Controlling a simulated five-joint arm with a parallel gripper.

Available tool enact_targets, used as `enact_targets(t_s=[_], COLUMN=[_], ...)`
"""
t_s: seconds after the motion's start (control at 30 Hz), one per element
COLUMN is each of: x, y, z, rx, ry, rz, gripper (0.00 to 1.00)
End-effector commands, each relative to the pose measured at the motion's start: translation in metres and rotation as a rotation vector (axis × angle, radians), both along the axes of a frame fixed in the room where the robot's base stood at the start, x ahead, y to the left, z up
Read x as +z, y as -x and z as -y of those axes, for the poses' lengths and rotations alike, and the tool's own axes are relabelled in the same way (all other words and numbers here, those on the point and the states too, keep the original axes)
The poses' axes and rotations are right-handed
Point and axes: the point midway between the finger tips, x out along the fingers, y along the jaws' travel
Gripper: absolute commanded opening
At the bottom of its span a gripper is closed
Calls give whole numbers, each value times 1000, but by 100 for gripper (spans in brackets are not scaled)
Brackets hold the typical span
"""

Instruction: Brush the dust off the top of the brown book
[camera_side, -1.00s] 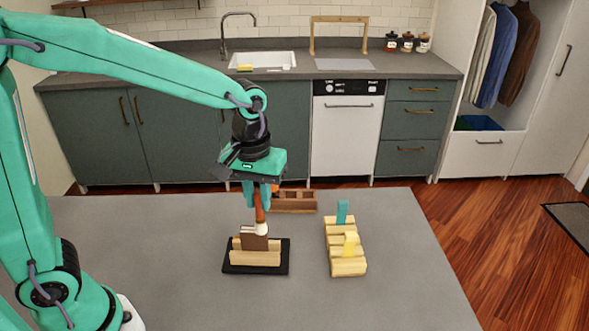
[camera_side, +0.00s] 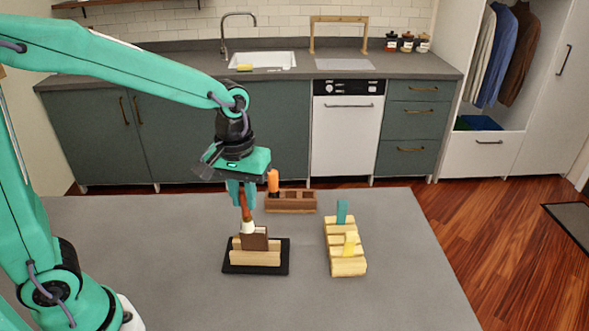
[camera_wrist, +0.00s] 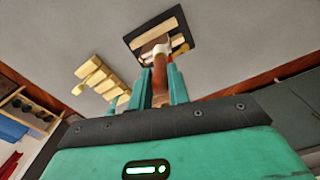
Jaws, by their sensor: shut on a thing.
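The brown book (camera_side: 254,239) stands upright in a light wooden holder (camera_side: 256,259) on a black base (camera_side: 284,262). My gripper (camera_side: 242,200) is shut on a brush with a reddish-brown handle (camera_side: 246,210) and a pale head (camera_side: 247,228). The brush points down, slightly tilted, and its head is at the top left part of the book. I cannot tell whether it touches the book. In the wrist view the brush handle (camera_wrist: 160,77) sits between the teal fingers, its pale head (camera_wrist: 162,48) in front of the book. Any dust is too small to see.
A wooden rack (camera_side: 347,266) with a teal piece (camera_side: 342,212) and a yellow piece (camera_side: 350,243) stands to the right. A brown slotted block (camera_side: 292,203) with an orange-handled item (camera_side: 273,181) stands behind. The front and right of the grey table (camera_side: 400,290) are clear.

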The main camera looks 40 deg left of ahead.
Motion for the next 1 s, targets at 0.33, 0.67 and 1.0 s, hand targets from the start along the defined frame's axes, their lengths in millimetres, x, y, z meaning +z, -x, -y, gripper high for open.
enact_targets(t_s=[0.33,0.67,1.0], x=[-1,-1,0], y=[7,2,-12], z=[-10,-3,13], rx=[0,-2,-2], ry=[-1,-1,0], rz=[-2,-4,-2], gripper=[0,0,0])
